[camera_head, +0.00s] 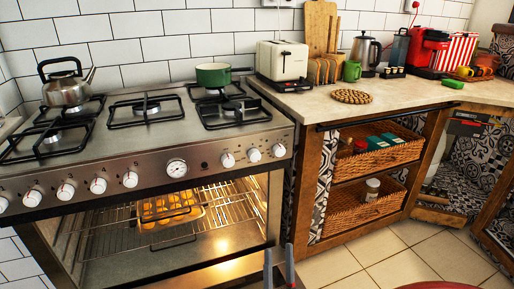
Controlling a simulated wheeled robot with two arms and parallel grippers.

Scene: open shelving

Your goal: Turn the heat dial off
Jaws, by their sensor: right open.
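A steel stove (205,140) stands at the left with a row of white dials with red marks along its front panel. Several dials are left of the round gauge (176,168), among them the one nearest it (130,179). To the gauge's right are three dials: a left one (228,160), a middle one (254,155) and a right one (279,150). I cannot tell which is the heat dial. My right gripper (279,266) is at the bottom edge, fingers apart, empty, below and apart from the dials. My left gripper is not in view.
The lit oven (215,215) holds a tray of yellow food (168,211) on a wire rack. A kettle (66,84) and a green pot (213,75) are on the stovetop. A counter with a toaster (282,62) and wicker drawers (365,205) is at the right. Tiled floor shows at lower right.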

